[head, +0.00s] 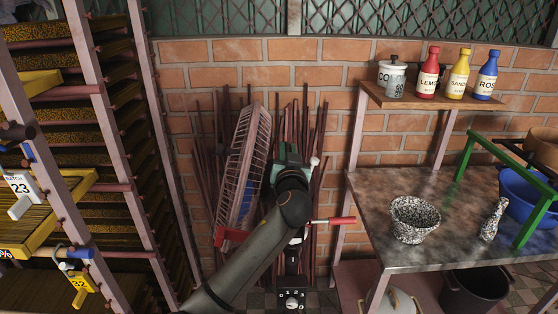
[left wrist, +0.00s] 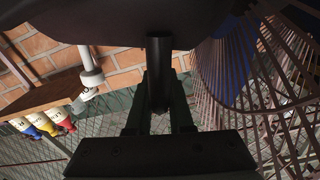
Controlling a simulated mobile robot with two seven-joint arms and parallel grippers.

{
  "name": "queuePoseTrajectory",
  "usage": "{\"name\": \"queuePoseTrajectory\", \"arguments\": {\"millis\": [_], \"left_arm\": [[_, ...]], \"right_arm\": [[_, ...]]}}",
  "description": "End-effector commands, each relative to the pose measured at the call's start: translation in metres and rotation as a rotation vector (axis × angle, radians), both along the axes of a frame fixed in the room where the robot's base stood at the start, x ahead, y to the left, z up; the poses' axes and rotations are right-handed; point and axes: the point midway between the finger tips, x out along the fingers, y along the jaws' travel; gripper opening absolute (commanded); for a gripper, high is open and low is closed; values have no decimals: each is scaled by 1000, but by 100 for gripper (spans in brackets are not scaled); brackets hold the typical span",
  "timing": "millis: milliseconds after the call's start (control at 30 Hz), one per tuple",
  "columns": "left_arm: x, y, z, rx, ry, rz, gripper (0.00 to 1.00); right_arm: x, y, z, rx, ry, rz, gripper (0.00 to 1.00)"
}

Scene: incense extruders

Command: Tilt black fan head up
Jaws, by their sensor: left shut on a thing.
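The fan's wire cage (head: 243,165) stands nearly edge-on against the brick wall in the head view, with blue inside it. The cage also fills the right of the left wrist view (left wrist: 235,75). Its control box with a dial (head: 291,299) is low below my arm. My left gripper (head: 287,160) is behind the cage, at the rear of the fan head. In the left wrist view its fingers (left wrist: 160,112) are shut on a dark bar (left wrist: 160,65) under the dark fan housing (left wrist: 120,22). My wrist hides much of the housing in the head view. My right gripper is not in view.
A red-handled lever (head: 338,220) and a white knob (head: 314,161) are close right of my wrist. Thin sticks (head: 205,150) lean behind the fan. A drying rack (head: 110,130) stands left. A metal table (head: 375,235) with a speckled mortar (head: 414,219) stands right, below a bottle shelf (head: 420,98).

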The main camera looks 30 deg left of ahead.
Motion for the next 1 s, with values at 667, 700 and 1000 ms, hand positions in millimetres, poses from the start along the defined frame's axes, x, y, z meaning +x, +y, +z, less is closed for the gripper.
{"name": "queuePoseTrajectory", "arguments": {"millis": [667, 700, 1000], "left_arm": [[0, -1, -2, -1, 4, -1, 50], [0, -1, -2, -1, 4, -1, 50], [-14, -10, -4, -5, 4, -3, 50]], "right_arm": [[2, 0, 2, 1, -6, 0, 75], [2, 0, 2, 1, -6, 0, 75], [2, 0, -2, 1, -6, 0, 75]]}}
